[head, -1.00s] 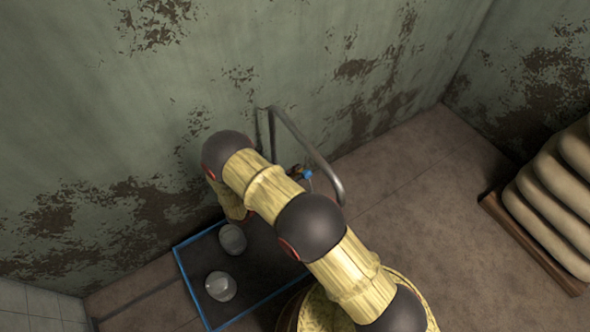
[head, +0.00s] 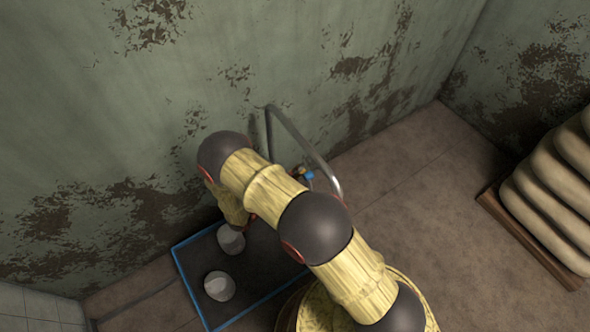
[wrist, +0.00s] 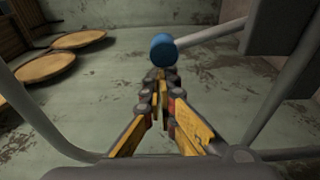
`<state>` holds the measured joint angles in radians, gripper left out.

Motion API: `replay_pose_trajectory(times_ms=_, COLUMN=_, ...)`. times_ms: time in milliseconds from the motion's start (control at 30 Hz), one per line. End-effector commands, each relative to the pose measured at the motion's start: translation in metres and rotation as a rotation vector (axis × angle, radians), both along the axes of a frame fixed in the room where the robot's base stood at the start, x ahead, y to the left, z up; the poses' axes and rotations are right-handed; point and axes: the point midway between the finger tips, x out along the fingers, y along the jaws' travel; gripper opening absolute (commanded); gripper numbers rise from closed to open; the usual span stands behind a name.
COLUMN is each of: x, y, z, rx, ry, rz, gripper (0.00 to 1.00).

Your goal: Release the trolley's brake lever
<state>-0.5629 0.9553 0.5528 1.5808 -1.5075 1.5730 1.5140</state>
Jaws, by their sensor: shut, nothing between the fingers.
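The trolley (head: 184,271) is a dark low deck with a blue rim, beside the wall in the head view. Its bent grey metal handle (head: 300,139) rises at the back. A small blue knob (head: 309,175) shows near the handle. In the wrist view the lever is a pale rod (wrist: 208,35) ending in a blue knob (wrist: 163,51). My gripper (wrist: 160,76) is shut and empty, with its fingertips just below the knob in the picture. I cannot tell whether they touch it. In the head view my arm hides the gripper and part of the trolley.
Two pale rounded objects (head: 231,239) (head: 219,286) stand on the trolley deck. Stacked sacks (head: 550,190) lie on a wooden pallet at the right. The stained wall (head: 120,110) is close behind the trolley. Floor (head: 430,190) is clear between handle and sacks.

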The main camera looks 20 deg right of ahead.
Motion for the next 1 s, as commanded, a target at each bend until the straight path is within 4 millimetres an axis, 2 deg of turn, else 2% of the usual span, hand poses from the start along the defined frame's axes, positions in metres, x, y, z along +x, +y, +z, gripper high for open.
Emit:
replay_pose_trajectory(times_ms=367, x=-0.045, y=-0.015, z=0.017, rx=0.109, ry=-0.338, rz=0.001, gripper=0.0)
replay_pose_trajectory(times_ms=700, x=-0.084, y=-0.027, z=0.019, rx=0.111, ry=-0.344, rz=0.001, gripper=0.0)
replay_pose_trajectory(times_ms=1000, x=-0.105, y=-0.034, z=0.014, rx=0.111, ry=-0.344, rz=0.001, gripper=0.0)
